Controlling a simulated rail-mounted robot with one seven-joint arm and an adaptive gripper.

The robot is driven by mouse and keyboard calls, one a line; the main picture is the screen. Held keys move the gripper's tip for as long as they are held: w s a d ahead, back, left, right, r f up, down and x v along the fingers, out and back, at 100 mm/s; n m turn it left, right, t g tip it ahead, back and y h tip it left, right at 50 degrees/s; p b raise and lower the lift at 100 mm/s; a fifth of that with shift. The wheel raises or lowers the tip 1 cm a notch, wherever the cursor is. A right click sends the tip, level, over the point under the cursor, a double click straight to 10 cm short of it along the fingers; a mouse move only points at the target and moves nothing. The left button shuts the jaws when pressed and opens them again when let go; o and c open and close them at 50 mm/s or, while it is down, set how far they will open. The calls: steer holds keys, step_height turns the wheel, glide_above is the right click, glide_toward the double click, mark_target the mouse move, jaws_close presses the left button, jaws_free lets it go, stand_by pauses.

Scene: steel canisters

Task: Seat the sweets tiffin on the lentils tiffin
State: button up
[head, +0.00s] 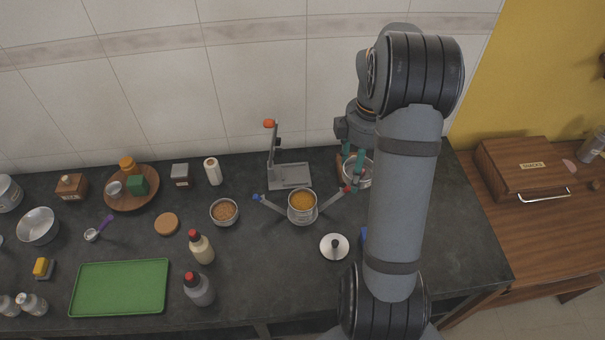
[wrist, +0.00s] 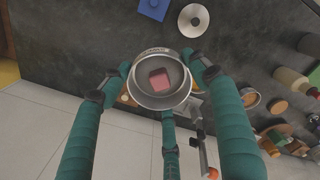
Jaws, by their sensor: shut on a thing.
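The sweets tiffin (head: 358,178) is a round steel tin near the back of the counter, partly hidden by my arm. In the wrist view it is an open tin (wrist: 142,98) with a pink block inside. My gripper (head: 353,165) has teal fingers shut around this tin; the fingers also show in the wrist view (wrist: 160,78). I cannot tell how high the tin is held. The lentils tiffin (head: 302,214) is a steel tin with orange-yellow contents, left of my gripper and apart from it. It seems hidden behind a finger in the wrist view.
Arms with blue and red tips flank the lentils tiffin, in front of a grey stand (head: 290,178) with an orange knob. A steel lid (head: 334,247) lies in front. A bowl of grains (head: 224,212) and two bottles (head: 201,247) are to the left. A wooden box (head: 515,165) is far right.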

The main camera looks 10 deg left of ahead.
steer(key=shift+s+a+f+n+b, duration=0.2)
steer(key=shift+a+f+n+b, duration=0.3)
steer(key=shift+a+f+n, duration=1.4)
steer(key=shift+s+a+f+n+b, duration=0.2)
steer(key=shift+a+f+n+b, duration=0.3)
steer(key=shift+a+f+n, duration=1.4)
steer(key=shift+s+a+f+n+b, duration=0.2)
steer(key=shift+a+f+n+b, duration=0.6)
steer(key=shift+a+f, duration=1.8)
steer(key=shift+a+f+n, duration=0.25)
steer(key=shift+a+n, duration=0.05)
steer(key=shift+a, duration=0.1)
steer(key=o, duration=1.3)
steer(key=shift+o, duration=0.5)
steer(key=shift+o, duration=1.4)
steer(key=shift+r, duration=0.1)
